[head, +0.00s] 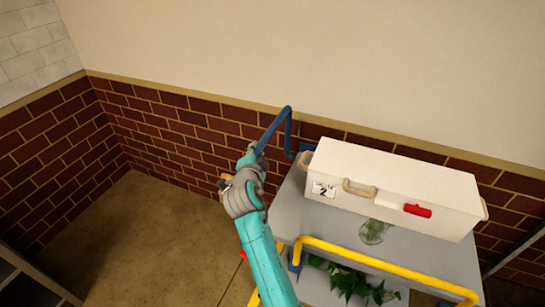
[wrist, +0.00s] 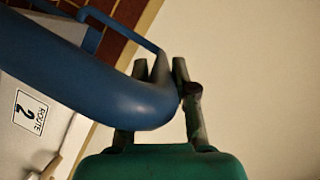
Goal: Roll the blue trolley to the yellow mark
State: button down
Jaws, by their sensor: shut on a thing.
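The blue trolley shows in the head view as a grey top (head: 333,222) with a blue handle (head: 289,128) rising at its left end. My gripper (head: 251,158) is at the near end of that handle, left of the trolley top. In the wrist view the thick blue handle (wrist: 95,75) runs in between the fingers of my gripper (wrist: 161,68), which are shut on it. My arm and hand hide part of the handle in the head view. I cannot make out the yellow mark on the floor for certain.
A white box (head: 400,187) labelled "Route 2" sits on the trolley top, close to the brick wall (head: 165,125). A yellow rail (head: 385,266) and green leaves (head: 345,284) are at its near side. Bare floor (head: 130,240) lies left; a grey shelf (head: 30,285) stands bottom left.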

jog(key=a, duration=0.1)
jog(key=w+a, duration=0.1)
jog(key=a, duration=0.3)
jog(key=shift+w+a, duration=0.15)
jog(key=shift+w, duration=0.2)
jog(key=shift+r, duration=0.1)
jog(key=c, duration=0.9)
grip_release()
jog(key=shift+a, duration=0.2)
jog(key=shift+d, duration=0.1)
jog(key=v, duration=1.2)
